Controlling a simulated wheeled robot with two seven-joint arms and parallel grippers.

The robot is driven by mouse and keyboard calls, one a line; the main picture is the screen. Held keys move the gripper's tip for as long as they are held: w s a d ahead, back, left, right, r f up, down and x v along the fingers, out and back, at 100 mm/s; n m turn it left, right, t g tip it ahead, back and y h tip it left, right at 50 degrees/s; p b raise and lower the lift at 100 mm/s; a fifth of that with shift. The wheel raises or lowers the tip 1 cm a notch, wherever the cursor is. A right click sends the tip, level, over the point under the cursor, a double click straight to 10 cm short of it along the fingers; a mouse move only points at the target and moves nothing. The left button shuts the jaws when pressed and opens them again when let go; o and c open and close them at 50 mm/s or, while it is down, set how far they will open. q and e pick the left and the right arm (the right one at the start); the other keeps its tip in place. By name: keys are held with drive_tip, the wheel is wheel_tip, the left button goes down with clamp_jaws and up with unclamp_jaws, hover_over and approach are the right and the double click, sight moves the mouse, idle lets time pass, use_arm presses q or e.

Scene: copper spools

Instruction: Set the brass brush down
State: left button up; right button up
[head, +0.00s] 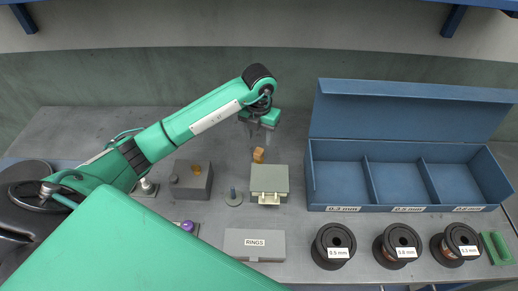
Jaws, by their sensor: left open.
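My left gripper (260,133) hangs over the back middle of the bench, pointing down, with its jaws open and nothing seen between them. A small orange-brown block (258,155), which looks like the brass brush, is on the bench just in front of the gripper, apart from the fingers in the picture. It is too small for bristles to show. My right gripper is not in view.
An open blue case (340,208) with three compartments stands at right, with three black spools (334,246) in front. A grey-green box (268,180), a small post (233,197), a grey block (190,185) and a RINGS box (254,243) stand nearby. The back left bench is clear.

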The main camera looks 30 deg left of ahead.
sight(259, 151)
use_arm(q)
drive_tip(key=shift+r, duration=1.5)
drive_tip(key=shift+r, duration=0.1)
